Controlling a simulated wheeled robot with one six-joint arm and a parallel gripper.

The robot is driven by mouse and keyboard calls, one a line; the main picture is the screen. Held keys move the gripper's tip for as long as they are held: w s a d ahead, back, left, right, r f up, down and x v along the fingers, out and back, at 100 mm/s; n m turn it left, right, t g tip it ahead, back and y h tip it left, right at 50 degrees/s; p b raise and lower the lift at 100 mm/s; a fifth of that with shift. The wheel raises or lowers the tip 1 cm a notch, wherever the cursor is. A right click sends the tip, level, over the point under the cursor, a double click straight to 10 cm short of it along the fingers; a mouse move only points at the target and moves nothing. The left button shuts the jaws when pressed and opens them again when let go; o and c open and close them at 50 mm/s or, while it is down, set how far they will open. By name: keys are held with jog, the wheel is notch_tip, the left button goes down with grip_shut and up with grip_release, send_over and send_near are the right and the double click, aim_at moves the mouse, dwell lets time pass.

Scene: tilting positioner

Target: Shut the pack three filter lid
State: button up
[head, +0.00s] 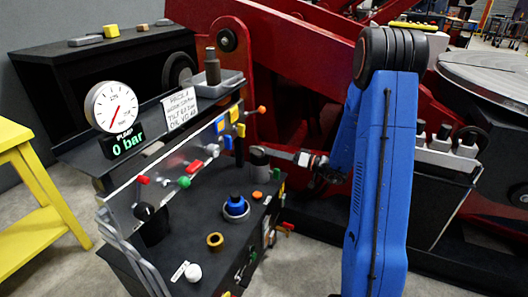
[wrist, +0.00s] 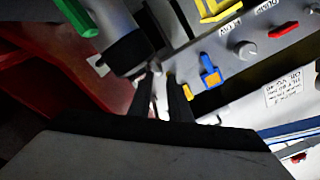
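My gripper (head: 273,151) reaches in from the right over the pack's bench, beside a grey and black cylinder (head: 259,165). In the wrist view its two dark fingers (wrist: 163,73) stand a small way apart, with no clear object between them. A dark block with a grey edge (wrist: 128,45) is just beyond the fingertips; I cannot tell if they touch it. I cannot make out for sure which part is the filter lid, or how far open it is. The pack's gauge display (head: 128,139) reads 0 bar.
A clear panel (head: 128,201) with coloured levers runs along the pack. A blue-ringed cup (head: 236,207), a brass ring (head: 215,241) and a white knob (head: 193,273) are on the bench. In the wrist view, a blue lever (wrist: 210,72) and a green handle (wrist: 75,18) are near.

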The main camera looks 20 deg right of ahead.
jog(key=v, duration=0.9)
jog(key=shift+s+d, duration=0.2)
jog(key=s+a+r+n+g+h, duration=0.1)
jog(key=s+a+r+g, duration=0.2)
jog(key=s+a+g, duration=0.45)
jog(key=s+a+r+n+g+h, duration=0.1)
jog(key=s+a+r+n+g, duration=0.2)
jog(key=s+a, duration=0.75)
jog(key=s+d+r+m+t+h, duration=0.1)
jog(key=s+d+r+m+h, duration=0.1)
jog(key=s+h, duration=0.3)
jog(key=s+d+r+m+t+h, duration=0.1)
jog(key=s+d+r+m+h, duration=0.1)
jog(key=s, duration=0.9)
jog(key=d+r+h, duration=0.1)
jog(key=d+h, duration=0.1)
jog(key=h, duration=0.1)
jog(key=shift+m+h, duration=0.4)
